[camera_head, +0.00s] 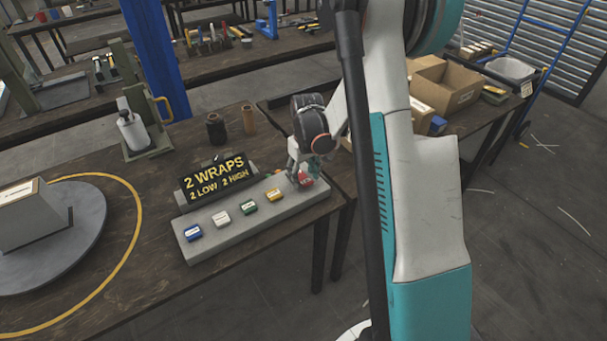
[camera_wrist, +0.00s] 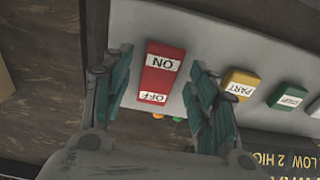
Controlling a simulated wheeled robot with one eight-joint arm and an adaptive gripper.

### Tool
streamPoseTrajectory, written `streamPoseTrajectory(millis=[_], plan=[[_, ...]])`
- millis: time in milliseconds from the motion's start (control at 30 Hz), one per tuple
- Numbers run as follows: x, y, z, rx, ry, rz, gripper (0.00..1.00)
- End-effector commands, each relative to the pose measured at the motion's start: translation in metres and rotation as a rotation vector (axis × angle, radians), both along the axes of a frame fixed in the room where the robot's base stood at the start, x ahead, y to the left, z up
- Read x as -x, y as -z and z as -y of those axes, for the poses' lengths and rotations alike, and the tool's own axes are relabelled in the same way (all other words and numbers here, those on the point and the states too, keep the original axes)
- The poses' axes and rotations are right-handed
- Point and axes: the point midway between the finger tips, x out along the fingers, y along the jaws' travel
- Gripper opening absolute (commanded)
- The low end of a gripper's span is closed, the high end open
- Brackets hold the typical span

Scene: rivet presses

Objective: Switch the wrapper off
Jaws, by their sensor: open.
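The red switch (camera_wrist: 161,72), marked ON at one end and OFF at the other, sits at the right end of the grey control panel (camera_head: 228,231). In the head view only a bit of red switch (camera_head: 307,181) shows beside my gripper (camera_head: 299,175). In the wrist view my gripper (camera_wrist: 158,78) is open, with one teal finger on each side of the switch and nothing held. I cannot tell whether the fingers touch it or which end is pressed in. A lit sign (camera_head: 216,178) behind the panel reads 2 WRAPS, 2 LOW / 2 HIGH.
Yellow (camera_head: 273,194), green (camera_head: 249,207), white (camera_head: 221,218) and blue (camera_head: 193,232) buttons line the panel left of the switch. A round turntable (camera_head: 75,247) with a box (camera_head: 32,214) stands at left. Two dark and brown spools (camera_head: 215,130) stand behind the sign.

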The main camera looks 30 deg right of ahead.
Motion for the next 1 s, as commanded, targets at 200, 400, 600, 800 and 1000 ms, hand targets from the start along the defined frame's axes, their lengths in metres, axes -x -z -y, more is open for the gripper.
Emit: streamPoseTrajectory(millis=[200, 400, 600, 800, 1000], plan=[[0.002, -0.022, 0.0, 0.0, 0.0, 0.0, 0.53], [0.004, -0.061, 0.0, 0.0, 0.0, 0.0, 0.53], [0.006, -0.097, 0.0, 0.0, 0.0, 0.0, 0.53], [0.007, -0.115, 0.0, 0.0, 0.0, 0.0, 0.53], [0.007, -0.119, 0.0, 0.0, 0.0, 0.0, 0.53]])
